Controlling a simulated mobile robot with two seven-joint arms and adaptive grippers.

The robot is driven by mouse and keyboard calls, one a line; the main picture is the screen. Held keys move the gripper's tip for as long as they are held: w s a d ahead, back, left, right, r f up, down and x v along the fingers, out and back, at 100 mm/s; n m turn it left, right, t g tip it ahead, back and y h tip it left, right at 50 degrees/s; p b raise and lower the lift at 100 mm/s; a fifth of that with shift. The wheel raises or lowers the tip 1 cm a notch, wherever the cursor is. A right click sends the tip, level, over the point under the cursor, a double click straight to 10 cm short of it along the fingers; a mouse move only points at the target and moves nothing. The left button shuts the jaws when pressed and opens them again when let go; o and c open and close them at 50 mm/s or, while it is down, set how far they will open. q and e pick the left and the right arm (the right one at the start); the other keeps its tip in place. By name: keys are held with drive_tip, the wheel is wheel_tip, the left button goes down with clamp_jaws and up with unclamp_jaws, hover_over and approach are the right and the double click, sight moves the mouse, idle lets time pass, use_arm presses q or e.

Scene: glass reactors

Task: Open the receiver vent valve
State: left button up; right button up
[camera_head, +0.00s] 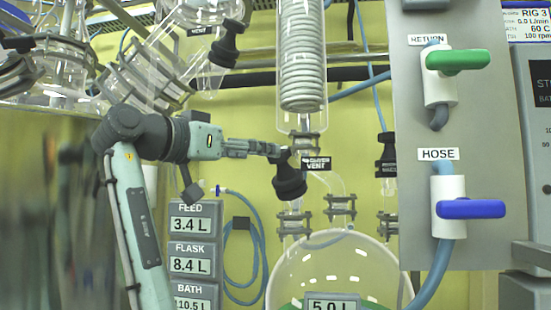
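A black valve knob (289,182) hangs tilted below the coiled glass condenser. The round glass receiver (330,262) is below, with a 5.0 L display (332,305) in front. My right gripper is not in view.
Another black knob (228,45) with a "VENT" tag is higher up. A grey panel (415,130) on the right carries a green handle (458,60) and a blue handle (470,209). The glass condenser (302,60) is just above my gripper. Displays (193,224) stand lower left.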

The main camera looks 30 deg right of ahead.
use_arm(q)
drive_tip(key=shift+g, duration=0.3)
drive_tip(key=s+f, duration=0.2)
drive_tip(key=f, duration=0.1)
drive_tip(key=s+a+f+p, duration=0.1)
drive_tip(key=shift+s+f, duration=0.1)
drive_tip(key=shift+f, duration=0.3)
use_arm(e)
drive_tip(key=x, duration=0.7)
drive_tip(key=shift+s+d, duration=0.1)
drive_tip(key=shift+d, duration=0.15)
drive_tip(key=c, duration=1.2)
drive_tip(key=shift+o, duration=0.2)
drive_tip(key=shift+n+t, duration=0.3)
